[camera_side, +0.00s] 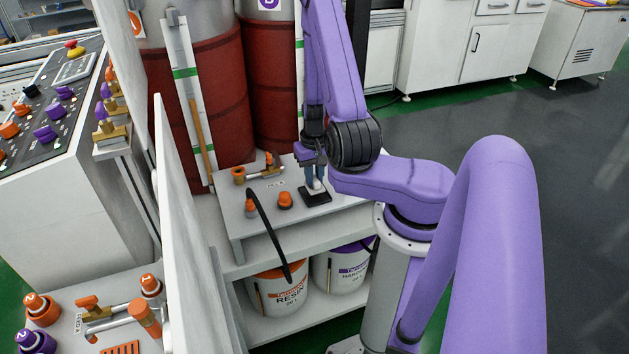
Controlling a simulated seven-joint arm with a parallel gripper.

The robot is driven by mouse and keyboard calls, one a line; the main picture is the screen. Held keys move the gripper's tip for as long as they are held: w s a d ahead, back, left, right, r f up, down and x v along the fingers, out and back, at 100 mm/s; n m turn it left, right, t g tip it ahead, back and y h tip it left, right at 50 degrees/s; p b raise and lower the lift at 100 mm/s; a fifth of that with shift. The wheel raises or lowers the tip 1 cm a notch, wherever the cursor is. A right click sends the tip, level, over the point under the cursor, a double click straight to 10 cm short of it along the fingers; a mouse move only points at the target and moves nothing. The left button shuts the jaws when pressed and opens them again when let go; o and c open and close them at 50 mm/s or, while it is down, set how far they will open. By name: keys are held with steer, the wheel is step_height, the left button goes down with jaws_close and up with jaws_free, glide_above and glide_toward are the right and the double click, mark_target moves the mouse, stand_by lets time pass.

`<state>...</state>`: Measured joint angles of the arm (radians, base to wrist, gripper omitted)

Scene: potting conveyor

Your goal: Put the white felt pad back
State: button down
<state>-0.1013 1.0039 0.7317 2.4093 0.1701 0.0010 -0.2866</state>
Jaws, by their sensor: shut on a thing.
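My gripper (316,181) points down over the right part of a small white bench top. It is shut on a small white piece (317,185), which I take to be the white felt pad; little of it shows between the fingers. Directly beneath is a flat black square base (315,196) on the bench. The white piece is at or just above this base; I cannot tell whether they touch.
On the bench (252,222) stand an orange knob (285,200), an orange fitting with a black hose (265,225) and a valve pipe (262,173). Buckets of resin (280,292) and hardener (343,268) stand below. A white panel (185,220) rises at left, red-jacketed drums (222,90) behind.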

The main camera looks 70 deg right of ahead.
steer(key=shift+s+f, duration=0.1)
steer(key=shift+f, duration=0.9)
steer(key=shift+f, duration=0.1)
steer(key=c, duration=1)
jaws_free()
steer(key=shift+c, duration=0.2)
